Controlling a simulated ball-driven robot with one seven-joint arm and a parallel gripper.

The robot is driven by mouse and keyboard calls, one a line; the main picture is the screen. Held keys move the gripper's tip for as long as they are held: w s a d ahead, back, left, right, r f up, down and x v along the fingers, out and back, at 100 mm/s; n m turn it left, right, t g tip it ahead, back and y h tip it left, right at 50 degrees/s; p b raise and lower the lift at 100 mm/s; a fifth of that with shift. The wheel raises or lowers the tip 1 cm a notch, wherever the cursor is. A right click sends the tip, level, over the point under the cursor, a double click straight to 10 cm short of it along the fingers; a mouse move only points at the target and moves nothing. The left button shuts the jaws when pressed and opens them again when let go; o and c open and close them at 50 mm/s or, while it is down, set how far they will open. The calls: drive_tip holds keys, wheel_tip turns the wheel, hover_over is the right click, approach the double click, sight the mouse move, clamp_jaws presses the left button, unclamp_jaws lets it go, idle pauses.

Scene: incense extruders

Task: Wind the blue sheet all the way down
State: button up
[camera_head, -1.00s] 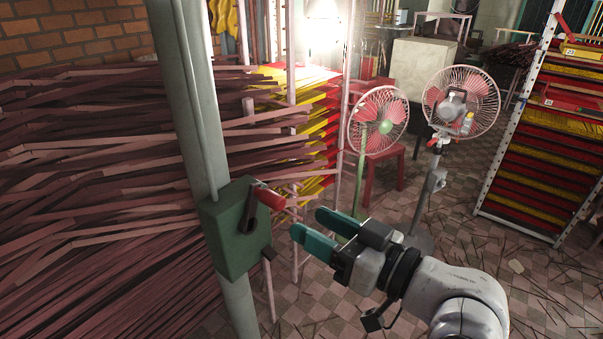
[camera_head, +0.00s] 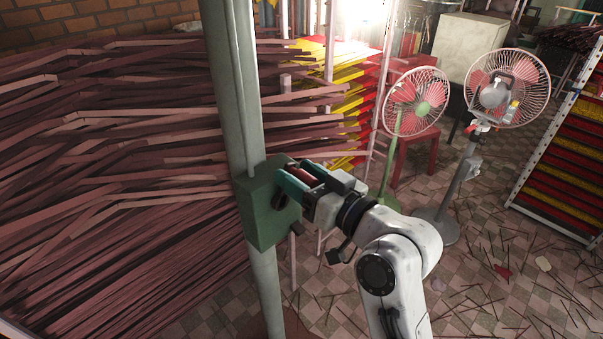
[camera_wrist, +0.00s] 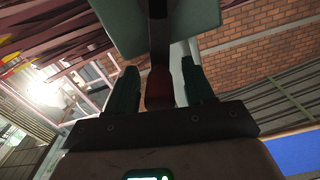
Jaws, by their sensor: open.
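A green crank box (camera_head: 262,215) is fixed to a grey-green post (camera_head: 238,120). Its crank has a red handle (camera_head: 303,177), which lies between the teal fingers of my gripper (camera_head: 298,184). In the wrist view the red handle (camera_wrist: 159,88) stands between the two fingers, with gaps on both sides, so my gripper (camera_wrist: 160,88) is open around it. The dark crank arm (camera_wrist: 159,35) runs from the handle to the box (camera_wrist: 198,18). A strip of blue sheet (camera_wrist: 300,153) shows at the lower right of the wrist view.
Bundles of reddish incense sticks (camera_head: 110,180) fill the left behind the post. Two pedestal fans (camera_head: 415,103) and (camera_head: 508,88) and a red stool (camera_head: 418,155) stand to the right. A rack (camera_head: 565,155) stands at the far right. Loose sticks litter the tiled floor.

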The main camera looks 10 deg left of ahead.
drive_tip(key=shift+c, duration=0.2)
clamp_jaws()
idle(0.4)
